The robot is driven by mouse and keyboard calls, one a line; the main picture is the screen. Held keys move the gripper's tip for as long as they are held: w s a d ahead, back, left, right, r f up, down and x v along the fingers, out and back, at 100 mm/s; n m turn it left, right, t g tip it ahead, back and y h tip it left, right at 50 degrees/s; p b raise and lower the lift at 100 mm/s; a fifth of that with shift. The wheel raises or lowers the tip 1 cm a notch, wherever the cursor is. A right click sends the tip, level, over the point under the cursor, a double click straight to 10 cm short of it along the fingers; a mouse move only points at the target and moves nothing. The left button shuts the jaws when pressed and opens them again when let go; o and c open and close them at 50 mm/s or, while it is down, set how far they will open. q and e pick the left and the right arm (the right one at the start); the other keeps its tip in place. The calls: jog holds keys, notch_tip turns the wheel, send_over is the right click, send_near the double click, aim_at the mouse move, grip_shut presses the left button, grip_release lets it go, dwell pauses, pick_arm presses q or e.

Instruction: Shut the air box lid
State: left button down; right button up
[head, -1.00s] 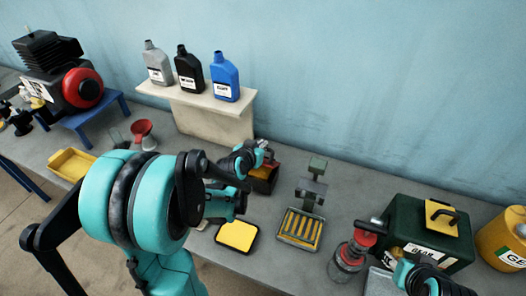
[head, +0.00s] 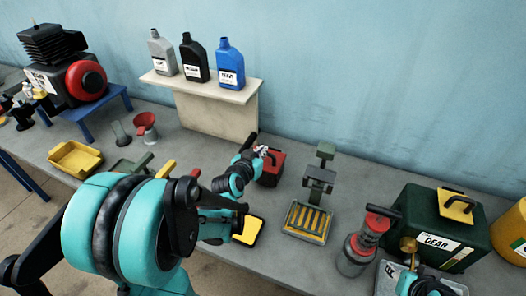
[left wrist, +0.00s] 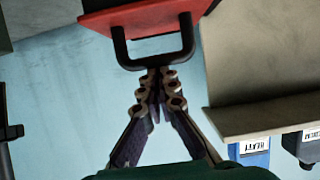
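The air box, with a red top (head: 271,168), stands in the middle of the bench in the head view, partly hidden by my left arm. I cannot tell whether its lid is fully down. In the left wrist view a red panel (left wrist: 140,17) with a black loop handle (left wrist: 122,48) fills the top. My left gripper (left wrist: 157,78) has its fingers together at the handle's crossbar, with nothing clearly between them. It also shows beside the box in the head view (head: 262,151). My right gripper (head: 424,284) is partly in view at the bottom right; its fingers are unclear.
A yellow-topped tray (head: 248,231) lies in front of the box. A scale-like stand (head: 318,180), a red-topped jar (head: 359,250) and a green GEAR case (head: 425,215) stand to the right. A shelf (head: 215,93) with three bottles is behind, near the wall.

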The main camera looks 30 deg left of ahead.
pick_arm(q)
jog(key=shift+s+d+f, duration=0.2)
jog(key=shift+s+f, duration=0.25)
jog(key=shift+f, duration=0.1)
jog(key=shift+r, duration=0.1)
notch_tip(320, 180, up, 6)
jog(key=w+p, duration=0.1)
jog(key=p, duration=0.3)
jog(key=s+d+f+g, duration=0.1)
jog(key=s+d+g, duration=0.1)
jog(key=s, duration=0.5)
jog(key=s+d+f+g+b, duration=0.1)
jog(key=s+d+g, duration=0.1)
jog(key=s+d, duration=0.3)
jog(key=s+d+f+m+g+h+b, duration=0.1)
jog(key=s+d, duration=0.3)
jog(key=s, duration=0.7)
jog(key=shift+f+g, duration=0.3)
jog(key=shift+g, duration=0.5)
jog(key=shift+d, duration=0.1)
